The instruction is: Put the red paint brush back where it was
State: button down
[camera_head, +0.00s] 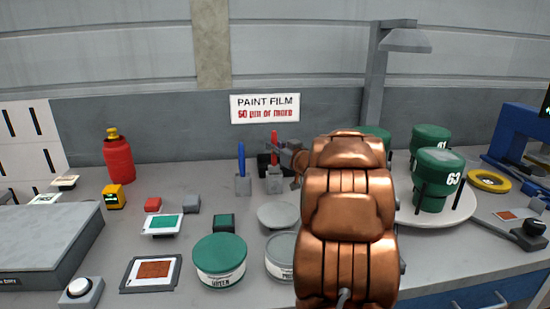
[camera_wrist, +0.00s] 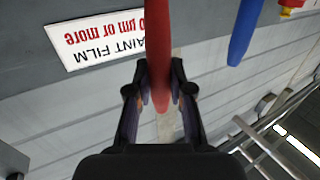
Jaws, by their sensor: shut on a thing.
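The red paint brush (camera_head: 274,142) stands upright at the back of the bench, above a small grey holder block (camera_head: 274,182). My gripper (camera_head: 290,158) reaches it from the right and is partly hidden by my arm. In the wrist view my gripper (camera_wrist: 160,95) is shut on the red brush (camera_wrist: 158,45), whose handle runs between the two fingers. I cannot tell whether the lower end of the brush is inside the block or just above it.
A blue brush (camera_head: 241,160) stands in a similar block (camera_head: 243,186) just left. A round tray (camera_head: 466,206) with green cylinders is at right. A red bottle (camera_head: 118,160) stands at back left.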

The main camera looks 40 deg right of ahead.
aim_at(276, 156)
jog(key=shift+f, duration=1.65)
jog(key=c, duration=1.1)
grip_release()
jog(key=shift+o, duration=0.2)
jog(key=shift+r, duration=0.2)
jog(key=s+a, duration=0.2)
jog(key=s, duration=1)
jog(key=shift+a, duration=0.1)
jog(key=shift+w+r, duration=0.1)
